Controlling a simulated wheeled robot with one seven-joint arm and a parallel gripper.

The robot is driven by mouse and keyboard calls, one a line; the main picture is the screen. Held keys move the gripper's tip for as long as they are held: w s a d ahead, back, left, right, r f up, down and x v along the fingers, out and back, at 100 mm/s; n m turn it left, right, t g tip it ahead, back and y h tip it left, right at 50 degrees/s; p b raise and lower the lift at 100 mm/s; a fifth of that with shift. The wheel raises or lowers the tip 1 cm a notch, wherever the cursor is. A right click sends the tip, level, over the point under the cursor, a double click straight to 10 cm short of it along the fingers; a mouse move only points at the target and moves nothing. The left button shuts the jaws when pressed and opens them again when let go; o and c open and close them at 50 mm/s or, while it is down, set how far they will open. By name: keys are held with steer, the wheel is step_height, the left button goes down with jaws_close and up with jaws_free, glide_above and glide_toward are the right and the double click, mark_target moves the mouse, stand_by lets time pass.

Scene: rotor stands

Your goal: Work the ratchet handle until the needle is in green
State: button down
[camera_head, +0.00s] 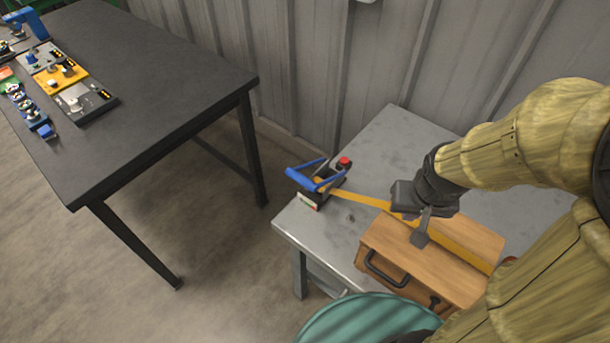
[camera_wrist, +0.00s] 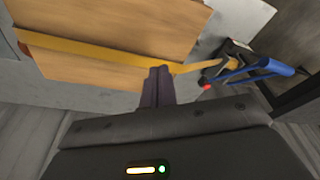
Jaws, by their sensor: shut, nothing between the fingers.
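The ratchet with its blue handle (camera_head: 318,178) sits near the left corner of the grey table, its handle raised at a slant. A small gauge (camera_head: 308,202) with red and green bands is on its front; the needle is too small to read. A yellow strap (camera_head: 358,198) runs from the ratchet over a wooden box (camera_head: 410,266). My gripper (camera_head: 420,238) is shut and empty above the box, to the right of the ratchet. In the wrist view the shut fingers (camera_wrist: 158,86) are close to the strap (camera_wrist: 110,52), and the blue handle (camera_wrist: 255,72) is to their right.
A red button (camera_head: 344,162) stands behind the ratchet. The grey table (camera_head: 385,140) is clear behind the strap. A green round container (camera_head: 370,322) stands in front. A dark table (camera_head: 150,75) with several parts is at the left.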

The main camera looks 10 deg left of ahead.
steer(key=shift+a+r, duration=0.1)
steer(key=n+g+y+p, duration=0.3)
steer(key=n+y+p, duration=0.2)
steer(key=n+p, duration=1.15)
glide_toward(309, 180)
steer(key=n+b, duration=0.1)
steer(key=b, duration=0.1)
steer(key=w+a+n+b, duration=0.1)
steer(key=n, duration=0.1)
steer(key=shift+a+f+b, duration=0.1)
steer(key=shift+f+b, duration=0.2)
steer(key=shift+b, duration=0.1)
steer(key=shift+b+x, duration=1.1)
steer(key=shift+x, duration=2.45)
steer(key=shift+s+r, duration=0.1)
